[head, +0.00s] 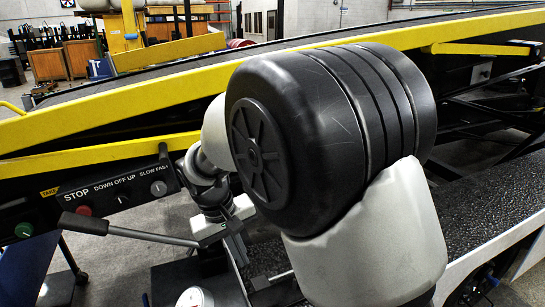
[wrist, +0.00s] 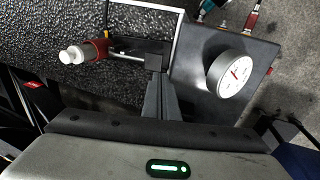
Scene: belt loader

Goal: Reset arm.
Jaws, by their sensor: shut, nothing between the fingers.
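My arm crosses the middle of the head view, and its large black joint hides much of what lies behind. My gripper (head: 240,257) points down below the control panel, partly in front of dark parts. In the wrist view my gripper (wrist: 155,68) shows its fingers together with nothing between them. I cannot tell whether the fingertips touch anything.
The control panel (head: 120,190) with STOP and speed knobs is at left, with a grey lever (head: 150,236) below it. The yellow-railed belt loader (head: 90,111) runs across behind my arm. A red cylinder with a white cap (wrist: 88,51) lies left of the fingers.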

